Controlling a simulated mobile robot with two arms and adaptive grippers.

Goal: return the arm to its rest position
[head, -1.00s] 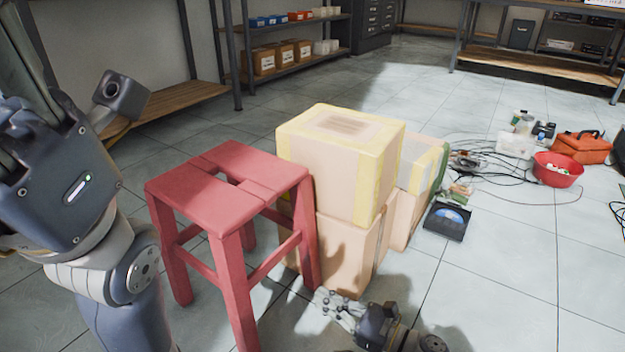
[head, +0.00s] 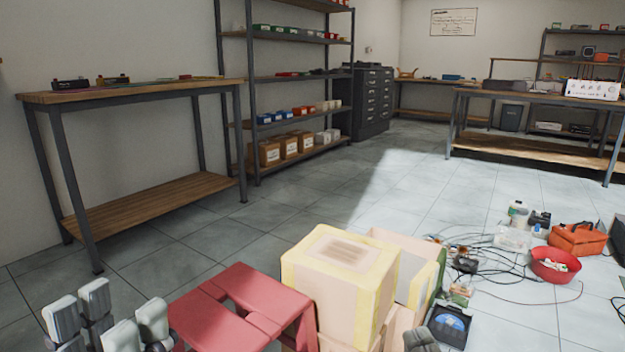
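My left gripper (head: 107,316) stands at the bottom left of the head view with its grey fingers pointing up. The fingers are spread apart with nothing between them. It is left of the red stool (head: 235,310) and looks apart from it. A small grey part of my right arm or gripper (head: 420,341) shows at the bottom edge, right of the boxes. Its fingers cannot be made out.
Yellow-edged cardboard boxes (head: 340,285) are stacked against the stool's right side. A wooden workbench (head: 135,92) and a shelf rack (head: 300,78) stand behind. Cables, a red bowl (head: 555,266) and an orange bag (head: 577,239) lie at right. The middle floor is clear.

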